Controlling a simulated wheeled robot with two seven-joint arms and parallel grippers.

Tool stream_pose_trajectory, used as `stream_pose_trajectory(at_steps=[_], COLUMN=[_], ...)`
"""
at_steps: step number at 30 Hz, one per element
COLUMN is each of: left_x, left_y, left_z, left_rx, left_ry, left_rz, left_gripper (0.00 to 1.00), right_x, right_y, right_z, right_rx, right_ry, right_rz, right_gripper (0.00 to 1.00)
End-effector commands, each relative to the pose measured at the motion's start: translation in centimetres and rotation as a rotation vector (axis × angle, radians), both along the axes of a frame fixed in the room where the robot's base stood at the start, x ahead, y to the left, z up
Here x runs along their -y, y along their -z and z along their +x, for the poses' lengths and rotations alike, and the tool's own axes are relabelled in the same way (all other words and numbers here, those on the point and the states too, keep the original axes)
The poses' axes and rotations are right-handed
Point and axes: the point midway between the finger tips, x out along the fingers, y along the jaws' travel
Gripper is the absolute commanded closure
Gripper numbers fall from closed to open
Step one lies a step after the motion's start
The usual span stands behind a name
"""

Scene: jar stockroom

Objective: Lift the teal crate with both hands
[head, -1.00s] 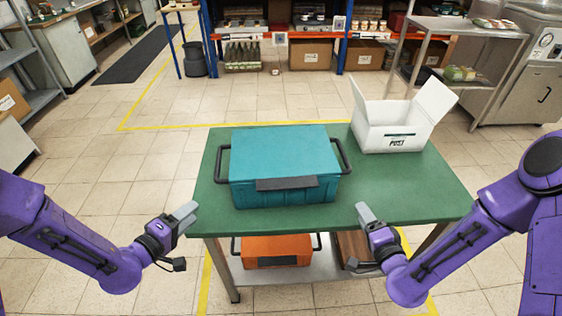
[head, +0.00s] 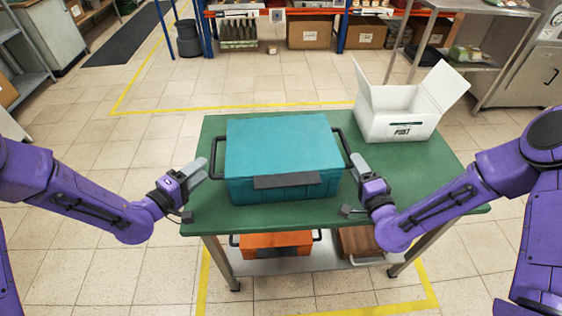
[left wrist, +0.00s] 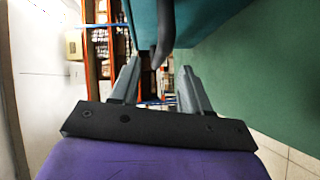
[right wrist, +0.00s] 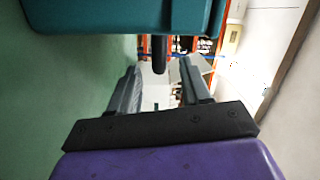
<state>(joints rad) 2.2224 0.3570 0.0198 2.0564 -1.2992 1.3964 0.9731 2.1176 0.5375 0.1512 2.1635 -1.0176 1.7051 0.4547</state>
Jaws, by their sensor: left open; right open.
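The teal crate (head: 283,148) stands closed and level on the green table, with a dark handle on its left side (head: 216,158) and another on its right side (head: 342,145). My left gripper (head: 198,168) is open just in front of the left handle. In the left wrist view that handle (left wrist: 162,40) lies ahead, between the lines of the open fingers (left wrist: 155,80). My right gripper (head: 358,163) is open near the right handle. In the right wrist view the handle (right wrist: 160,50) is just beyond the open fingertips (right wrist: 160,70). Neither gripper appears to touch the crate.
A white open box (head: 395,125) stands at the table's back right. The green table top (head: 420,185) is clear right of the crate. An orange crate (head: 275,243) and a brown box (head: 362,241) sit on the shelf below. Racks stand at the back.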

Motion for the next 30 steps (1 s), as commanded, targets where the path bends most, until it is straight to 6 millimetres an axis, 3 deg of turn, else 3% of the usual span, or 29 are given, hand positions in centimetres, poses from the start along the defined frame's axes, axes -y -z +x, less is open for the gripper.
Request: stream_pose_trajectory(at_steps=[3,9,21,22,26,30], left_x=[1.4,3.1,3.6,3.6,3.6,3.6], left_y=[0.4,0.7,0.8,0.8,0.8,0.8], left_z=[1.8,4.2,5.0,5.0,4.9,4.9], left_rx=[0.001,-0.001,-0.001,-0.001,-0.001,-0.001], left_ry=[0.003,0.002,0.000,0.000,0.000,0.000], left_rz=[0.002,0.001,-0.002,-0.002,-0.002,-0.002], left_gripper=[0.53,0.53,0.53,0.57,0.99,1.00], right_x=[-0.4,-0.8,-1.0,-1.0,-1.0,-1.0], right_y=[0.0,0.1,0.1,0.1,0.1,0.1], right_z=[2.3,5.1,6.1,6.1,6.1,6.1], right_rx=[0.003,0.000,0.000,0.000,0.000,-0.001], right_ry=[-0.002,0.000,0.000,0.000,0.000,0.000], right_rz=[-0.002,-0.001,0.001,0.001,0.000,0.000], right_gripper=[0.52,0.52,0.52,0.56,0.98,1.00])
